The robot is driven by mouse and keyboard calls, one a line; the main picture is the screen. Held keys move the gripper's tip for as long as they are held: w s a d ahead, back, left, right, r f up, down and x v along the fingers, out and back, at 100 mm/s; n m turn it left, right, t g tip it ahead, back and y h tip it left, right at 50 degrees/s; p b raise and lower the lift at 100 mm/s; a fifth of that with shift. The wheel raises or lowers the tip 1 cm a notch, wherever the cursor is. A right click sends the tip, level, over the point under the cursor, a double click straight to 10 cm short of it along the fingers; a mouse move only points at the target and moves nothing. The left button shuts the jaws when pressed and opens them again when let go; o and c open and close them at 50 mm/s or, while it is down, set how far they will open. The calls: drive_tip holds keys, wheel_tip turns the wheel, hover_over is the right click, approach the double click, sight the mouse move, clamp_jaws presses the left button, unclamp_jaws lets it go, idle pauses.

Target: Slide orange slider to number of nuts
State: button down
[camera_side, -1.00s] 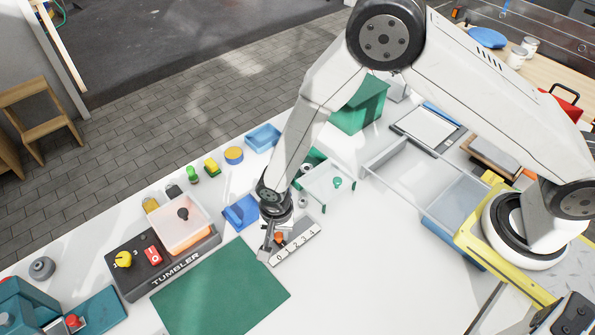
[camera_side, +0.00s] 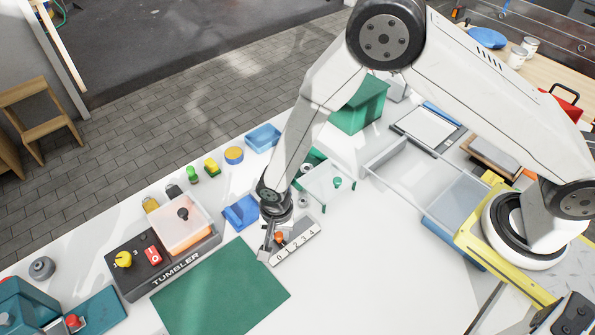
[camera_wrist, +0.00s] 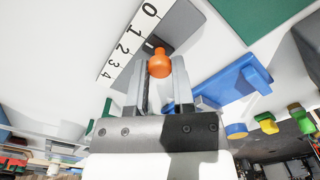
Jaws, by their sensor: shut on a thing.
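The orange slider (camera_side: 279,237) is a round knob on a grey block with a white strip (camera_side: 297,243) numbered 0 to 4. My gripper is shut on the orange slider (camera_wrist: 159,63), its fingers (camera_wrist: 160,80) on either side of the knob. In the wrist view the knob stands beside the low-number half of the strip (camera_wrist: 128,42); its exact mark is unclear because the knob and fingers cover the track. Small grey ring-like pieces, perhaps nuts, lie by the clear tray, one at its far-left corner (camera_side: 306,168) and one at its near-left edge (camera_side: 303,202); others may be hidden behind my arm.
A blue part (camera_side: 240,212) lies left of my gripper. The tumbler box (camera_side: 165,268) and a green mat (camera_side: 222,290) lie to the left and front. The clear tray (camera_side: 328,183) stands just behind the slider block. The white bench at right front is clear.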

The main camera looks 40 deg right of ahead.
drive_tip(key=shift+d, duration=1.2)
drive_tip(key=shift+c, duration=2.2)
unclamp_jaws()
drive_tip(key=shift+r, duration=0.1)
wheel_tip(320, 180, up, 8)
drive_tip(key=shift+f, duration=0.2)
